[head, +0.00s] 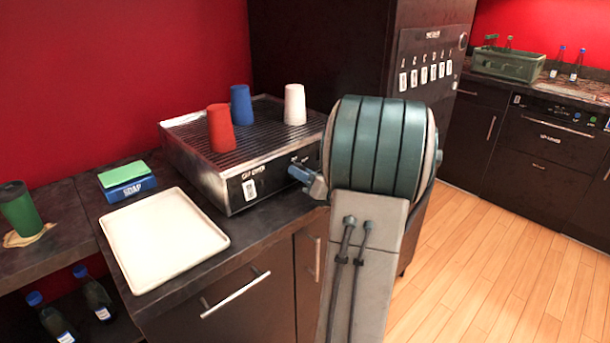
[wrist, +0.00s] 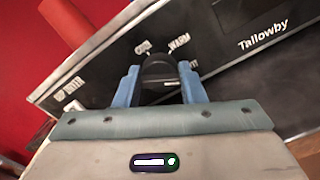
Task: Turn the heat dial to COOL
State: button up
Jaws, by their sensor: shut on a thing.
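The heat dial (wrist: 158,70) is a dark round knob on the front panel of the cup dryer (head: 243,187), with COOL printed at its upper left and WARM at its upper right. In the wrist view my gripper (wrist: 160,82) has its two blue fingers on either side of the dial, shut on it. The dial's pointer is too dark to read clearly. In the head view my gripper (head: 306,180) is at the right part of the dryer's front, and my arm hides the dial.
Red (head: 220,128), blue (head: 241,104) and white (head: 295,104) cups stand upside down on the dryer's rack. A white tray (head: 163,240) and a sponge on a blue soap box (head: 127,186) sit on the counter to the left. Open wooden floor lies to the right.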

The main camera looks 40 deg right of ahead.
jog(key=shift+f, duration=0.1)
jog(key=n+b, duration=0.3)
jog(key=b, duration=0.1)
jog(key=shift+f, duration=0.15)
jog(key=n+b, duration=0.3)
jog(key=b, duration=0.2)
jog(key=shift+a+n, duration=0.1)
jog(key=shift+n, duration=0.3)
jog(key=n+b, duration=0.3)
jog(key=b, duration=0.1)
jog(key=shift+n+b, duration=0.3)
jog(key=shift+b, duration=0.05)
jog(key=shift+n+b, duration=0.5)
jog(key=shift+b, duration=0.15)
jog(key=shift+r, duration=0.25)
jog(key=o, duration=1)
jog(key=shift+s, duration=0.15)
